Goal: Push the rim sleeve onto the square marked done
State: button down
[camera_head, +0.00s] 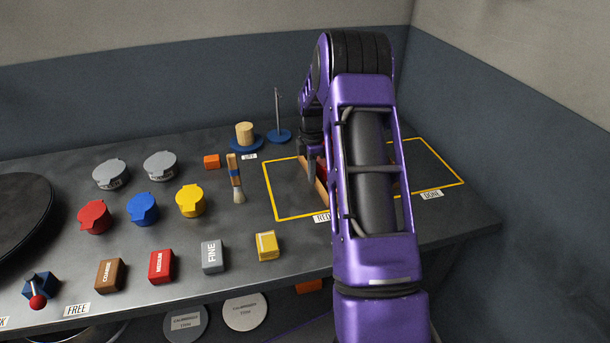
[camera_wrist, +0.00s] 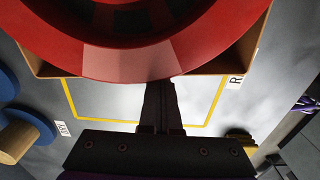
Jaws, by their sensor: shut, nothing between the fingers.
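The rim sleeve is a tan open-sided holder with a red round rim in it. In the head view its left end (camera_head: 318,186) shows inside the left yellow-outlined area, and my arm hides most of the rest. In the wrist view the red rim (camera_wrist: 150,58) and the tan sleeve edge (camera_wrist: 45,68) fill the top. My gripper (camera_wrist: 160,86) is shut and empty, its fingertips close to the sleeve's side; I cannot tell whether they touch. In the head view it is low at the sleeve's left end (camera_head: 311,181). The square marked DONE (camera_head: 440,185) lies to the right, partly behind my arm.
Lidded pots and coloured blocks fill the left bench. A wall borders the right side.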

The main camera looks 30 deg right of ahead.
jog(key=s+d, duration=0.1)
jog(key=d, duration=0.5)
jog(key=s+d, duration=0.1)
jog(key=d, duration=0.6)
jog(key=s+d, duration=0.2)
jog(key=d, duration=0.5)
jog(key=shift+p, duration=0.4)
jog(key=shift+a+r, duration=0.1)
jog(key=shift+r, duration=0.05)
